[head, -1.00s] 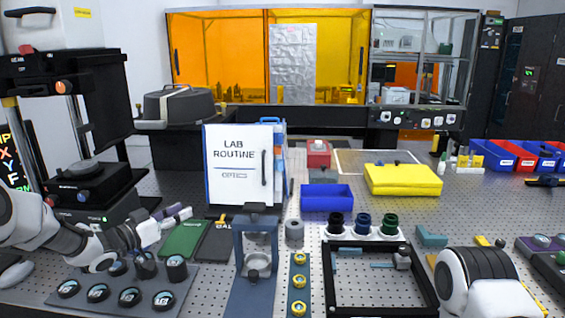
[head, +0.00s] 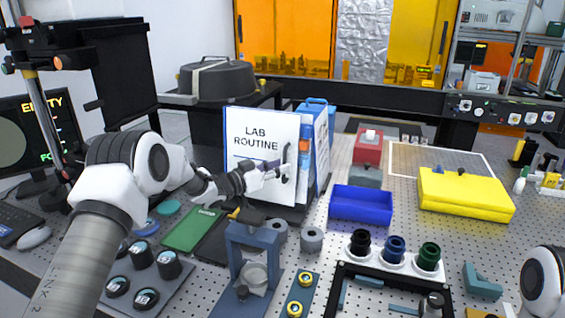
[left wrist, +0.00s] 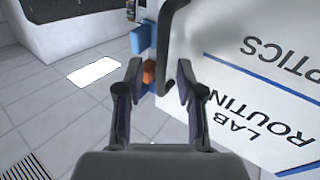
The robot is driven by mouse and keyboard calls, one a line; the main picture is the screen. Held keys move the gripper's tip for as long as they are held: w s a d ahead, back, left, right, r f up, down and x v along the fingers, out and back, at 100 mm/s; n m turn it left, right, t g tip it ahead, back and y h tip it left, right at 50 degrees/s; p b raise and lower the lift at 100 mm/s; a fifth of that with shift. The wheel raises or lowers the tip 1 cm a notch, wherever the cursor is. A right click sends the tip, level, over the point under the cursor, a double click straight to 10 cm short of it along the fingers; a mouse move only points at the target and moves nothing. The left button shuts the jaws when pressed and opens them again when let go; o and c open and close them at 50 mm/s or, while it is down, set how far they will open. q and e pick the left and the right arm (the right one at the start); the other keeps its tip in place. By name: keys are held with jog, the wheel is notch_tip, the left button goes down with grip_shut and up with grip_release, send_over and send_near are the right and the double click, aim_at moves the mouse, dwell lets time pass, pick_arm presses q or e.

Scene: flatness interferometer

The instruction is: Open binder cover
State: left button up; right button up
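The binder (head: 262,138) stands upright on the perforated table, its white cover marked "LAB ROUTINE" facing me, with a dark vertical handle near the cover's right edge. My left gripper (head: 282,168) is in front of the cover, at the handle. In the left wrist view the gripper (left wrist: 157,85) has its two fingers apart, with the dark handle (left wrist: 176,40) showing just beyond and between the fingertips. Contact with the handle cannot be told. The cover (left wrist: 250,70) fills the right of that view. My right gripper is not in view; only part of that arm shows at the lower right.
A blue bin (head: 361,205), a red box (head: 368,148) and a yellow case (head: 465,195) stand right of the binder. A blue-grey stand (head: 250,250) and dark round pieces (head: 143,255) are in front.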

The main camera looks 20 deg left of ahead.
pick_arm(q)
jog(key=shift+w+d+f, duration=0.15)
jog(key=shift+w+d, duration=0.15)
jog(key=shift+w, duration=0.15)
jog(key=shift+w+d+f, duration=0.15)
jog(key=shift+w+d, duration=0.1)
jog(key=shift+w, duration=0.2)
jog(key=shift+s+a+r, duration=0.25)
jog(key=shift+s+a, duration=0.05)
jog(key=shift+s, duration=0.1)
jog(key=shift+c, duration=0.3)
grip_shut()
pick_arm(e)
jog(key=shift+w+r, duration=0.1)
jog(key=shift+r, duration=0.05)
pick_arm(q)
jog(key=shift+s+f, duration=0.1)
jog(key=shift+s, duration=0.15)
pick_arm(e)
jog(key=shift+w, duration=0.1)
